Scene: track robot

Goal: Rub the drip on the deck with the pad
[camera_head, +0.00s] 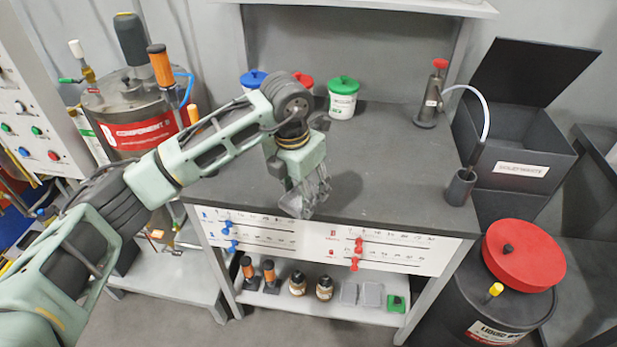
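My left gripper (306,196) points down over the front edge of the dark deck (390,150), near its middle. Its grey fingers are bunched together, and I cannot tell whether they are open or shut or whether a grey pad is between them. Two flat light grey pieces that look like pads, one on the left (349,293) and one on the right (372,295), lie on the lower shelf. I see no clear drip on the deck; the arm and gripper hide part of its surface. My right gripper is not in view.
Blue, red and green-lidded tubs (343,98) stand at the deck's back. A red-topped pump (432,95) has a hose to a small dark cup (460,187). An open black bin (515,155) and red-lidded drum (523,256) stand right. The deck's middle right is clear.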

